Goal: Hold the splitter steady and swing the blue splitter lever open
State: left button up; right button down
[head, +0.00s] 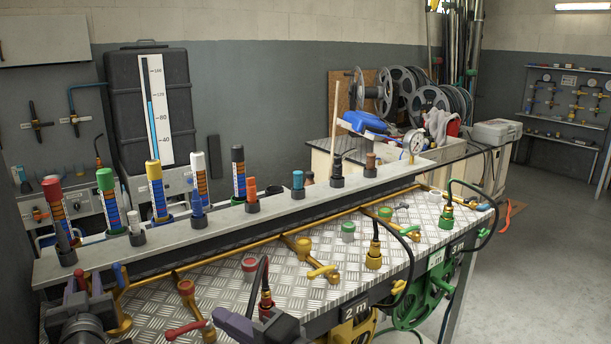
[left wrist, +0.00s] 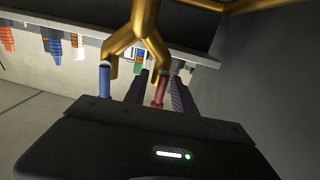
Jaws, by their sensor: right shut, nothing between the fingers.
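The brass splitter (head: 120,322) sits at the lower left of the bench, partly hidden by my left gripper. Its Y shape (left wrist: 146,25) fills the upper middle of the left wrist view. The blue lever (head: 118,274) is on one branch and also shows in the left wrist view (left wrist: 105,82). The red lever (left wrist: 160,90) is on the other branch. My left gripper (head: 88,288) is at the splitter, its fingers (left wrist: 160,98) either side of the red lever; contact is unclear. My right gripper (head: 262,326) is shut and empty near the bench's front edge, right of the splitter.
A raised grey rail (head: 230,215) holding several coloured nozzles runs along the bench's back. A red-collared hose end (head: 266,302) stands by my right gripper. A red-handled brass valve (head: 205,331) lies between the grippers. Yellow (head: 355,330) and green reels (head: 420,305) hang at the front.

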pick_arm(q)
jog(key=o, duration=0.3)
notch_tip(320, 180, up, 10)
dwell(0.7)
jog(key=v, duration=0.7)
jog(key=shift+s+d, duration=0.25)
jog(key=shift+s, duration=0.1)
